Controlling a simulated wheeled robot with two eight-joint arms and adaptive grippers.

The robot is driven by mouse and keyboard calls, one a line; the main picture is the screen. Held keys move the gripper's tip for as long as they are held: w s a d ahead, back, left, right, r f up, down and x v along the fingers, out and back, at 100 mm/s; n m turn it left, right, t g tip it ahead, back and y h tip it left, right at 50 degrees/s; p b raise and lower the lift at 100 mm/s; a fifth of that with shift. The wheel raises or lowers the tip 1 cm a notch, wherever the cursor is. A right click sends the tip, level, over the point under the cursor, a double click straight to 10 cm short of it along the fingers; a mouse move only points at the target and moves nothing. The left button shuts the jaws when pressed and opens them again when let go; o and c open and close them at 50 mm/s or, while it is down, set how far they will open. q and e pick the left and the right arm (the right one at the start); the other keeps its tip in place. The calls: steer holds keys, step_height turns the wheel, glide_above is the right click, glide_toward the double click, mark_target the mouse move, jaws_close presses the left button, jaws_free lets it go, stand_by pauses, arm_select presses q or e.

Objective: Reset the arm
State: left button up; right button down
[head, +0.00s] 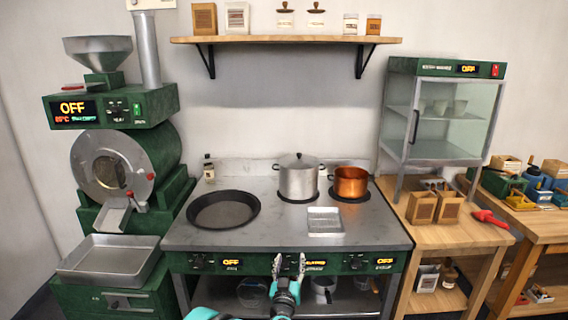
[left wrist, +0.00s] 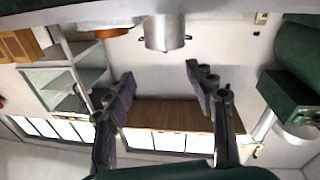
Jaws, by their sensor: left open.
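My left gripper (head: 289,264) shows at the bottom middle of the head view, in front of the stove's control panel (head: 222,262). Its fingers point up and stand apart, with nothing between them. In the left wrist view my open left gripper (left wrist: 160,90) also shows empty, with its two dark fingers wide apart. That view is upside down, with the steel pot (left wrist: 165,33) at the top. My right arm and gripper are not in view.
The stove top holds a black pan (head: 223,210), a lidded steel pot (head: 298,180), a copper pot (head: 350,183) and a small metal tray (head: 324,222). A green roaster (head: 115,165) stands left. A glass warming cabinet (head: 440,120) stands right.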

arm_select(q)
steer(key=s+a+r+m+g+h, duration=0.1)
steer(key=s+r+m+g+h, duration=0.15)
steer(key=s+r, duration=0.45)
steer(key=s+a+r+g, duration=0.2)
steer(key=s+a+r, duration=0.25)
steer(key=s, duration=0.25)
steer(key=s+a+f+g+y, duration=0.1)
steer(key=s+a+f+g, duration=0.1)
steer(key=s, duration=0.6)
steer(key=s+a+f+n+g+y, duration=0.1)
steer(key=s+a+f+g+y, duration=0.1)
steer(key=s+a+f, duration=0.2)
steer(key=s+a+f+n+g+y, duration=0.1)
steer(key=s+a+f+g+y, duration=0.1)
steer(key=s+a, duration=0.6)
steer(key=s+f+g, duration=0.1)
steer(key=s+f, duration=0.1)
steer(key=s, duration=0.4)
steer(key=shift+a, duration=0.25)
